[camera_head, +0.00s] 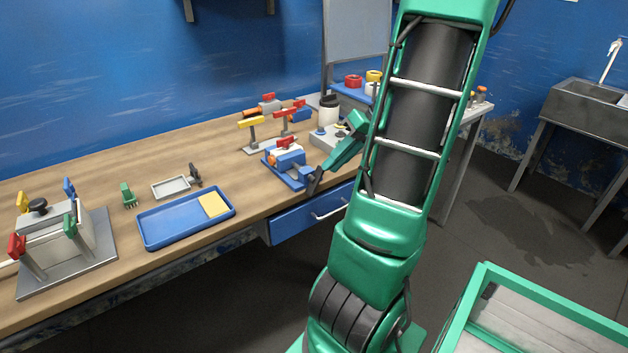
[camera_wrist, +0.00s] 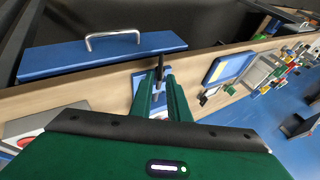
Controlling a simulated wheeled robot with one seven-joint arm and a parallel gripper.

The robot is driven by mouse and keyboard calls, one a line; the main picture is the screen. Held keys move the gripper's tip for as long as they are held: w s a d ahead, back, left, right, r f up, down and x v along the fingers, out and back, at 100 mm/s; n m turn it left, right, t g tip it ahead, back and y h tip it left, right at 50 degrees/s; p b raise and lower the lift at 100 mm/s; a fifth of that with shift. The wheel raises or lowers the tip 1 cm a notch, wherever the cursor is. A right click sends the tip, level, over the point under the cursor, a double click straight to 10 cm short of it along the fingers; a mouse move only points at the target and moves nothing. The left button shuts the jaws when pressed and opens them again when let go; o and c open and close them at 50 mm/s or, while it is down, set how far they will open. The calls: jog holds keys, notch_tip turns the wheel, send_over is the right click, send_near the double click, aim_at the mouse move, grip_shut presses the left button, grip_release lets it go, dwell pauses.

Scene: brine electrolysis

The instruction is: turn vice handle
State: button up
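The blue vice (camera_head: 287,172) sits near the front edge of the bench, with a red and white piece in its jaws. Its dark handle (camera_head: 314,181) is at the front right, partly behind my gripper. My gripper (camera_head: 325,172) reaches down to the handle from the right, its fingertips partly hidden in the head view. In the wrist view, my gripper (camera_wrist: 160,78) has its two green fingers apart, with the dark handle (camera_wrist: 160,68) upright between the tips. A gap seems to show beside the handle. The blue vice base lies beyond, mostly hidden by the fingers.
A blue drawer (camera_head: 305,215) with a metal pull is below the vice. A blue tray (camera_head: 187,218) with a yellow pad lies to the left. A clamp rack (camera_head: 270,137) stands behind the vice, and a grey device (camera_head: 328,138) with a dark-capped bottle is close to my gripper.

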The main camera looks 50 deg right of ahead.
aim_at(322, 175)
jog(key=x, duration=0.8)
